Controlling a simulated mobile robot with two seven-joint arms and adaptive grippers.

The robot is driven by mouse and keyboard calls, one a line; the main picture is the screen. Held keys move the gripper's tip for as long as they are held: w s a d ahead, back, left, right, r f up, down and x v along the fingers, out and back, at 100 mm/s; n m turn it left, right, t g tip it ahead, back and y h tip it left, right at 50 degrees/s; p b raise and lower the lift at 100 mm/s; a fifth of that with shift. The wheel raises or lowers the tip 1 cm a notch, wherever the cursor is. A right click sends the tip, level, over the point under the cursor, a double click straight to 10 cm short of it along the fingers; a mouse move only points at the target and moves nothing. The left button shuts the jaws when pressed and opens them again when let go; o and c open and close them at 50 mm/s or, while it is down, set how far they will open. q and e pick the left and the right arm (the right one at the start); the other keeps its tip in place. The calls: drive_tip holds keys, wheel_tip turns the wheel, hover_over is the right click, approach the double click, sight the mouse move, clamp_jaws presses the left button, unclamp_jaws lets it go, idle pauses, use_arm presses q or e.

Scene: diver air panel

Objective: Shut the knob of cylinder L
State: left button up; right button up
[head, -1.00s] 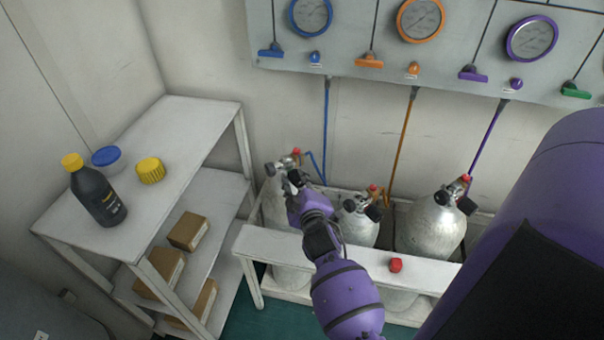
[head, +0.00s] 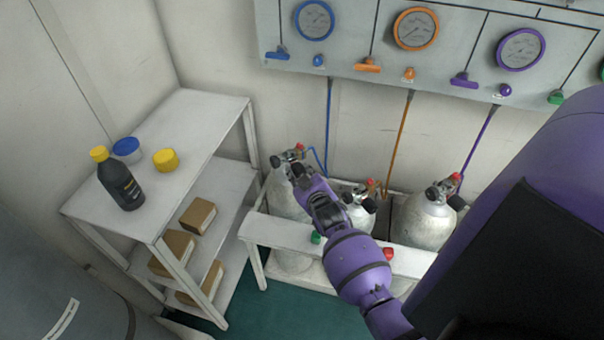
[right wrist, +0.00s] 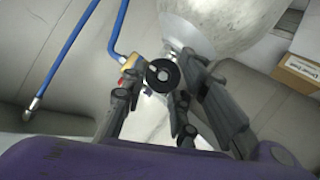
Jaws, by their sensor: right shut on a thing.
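Cylinder L (head: 283,197) is the leftmost silver cylinder, with a blue hose (head: 326,125) at its valve. My right gripper (head: 297,172) reaches its valve from the front and hides part of it in the head view. In the right wrist view the round black knob (right wrist: 161,75) shows between the fingers of my right gripper (right wrist: 157,98), which is shut on it. The cylinder's silver body (right wrist: 225,22) shows beyond, beside a brass fitting with the blue hose. My left gripper is not in view.
Two more cylinders (head: 423,220) stand to the right in a white rack with a front rail (head: 280,233); a green and a red piece sit on the rail. The gauge panel (head: 450,55) is above. A shelf (head: 190,120) with a bottle and boxes stands left.

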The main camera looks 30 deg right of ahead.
drive_tip(key=shift+w+d+r, duration=0.2)
drive_tip(key=shift+d+r, duration=0.15)
drive_tip(key=shift+r, duration=0.25)
drive_tip(key=o, duration=1.1)
drive_tip(key=shift+f, duration=0.1)
drive_tip(key=shift+c, duration=0.2)
drive_tip(key=shift+s+f, duration=0.1)
drive_tip(key=shift+a+f, duration=0.15)
drive_tip(key=shift+f, duration=0.05)
drive_tip(key=shift+s, duration=0.1)
drive_tip(key=shift+s+a, duration=0.1)
drive_tip(key=shift+s, duration=0.1)
drive_tip(key=v, duration=1.1)
drive_tip(key=shift+s, duration=0.25)
drive_tip(key=shift+a+r, duration=0.1)
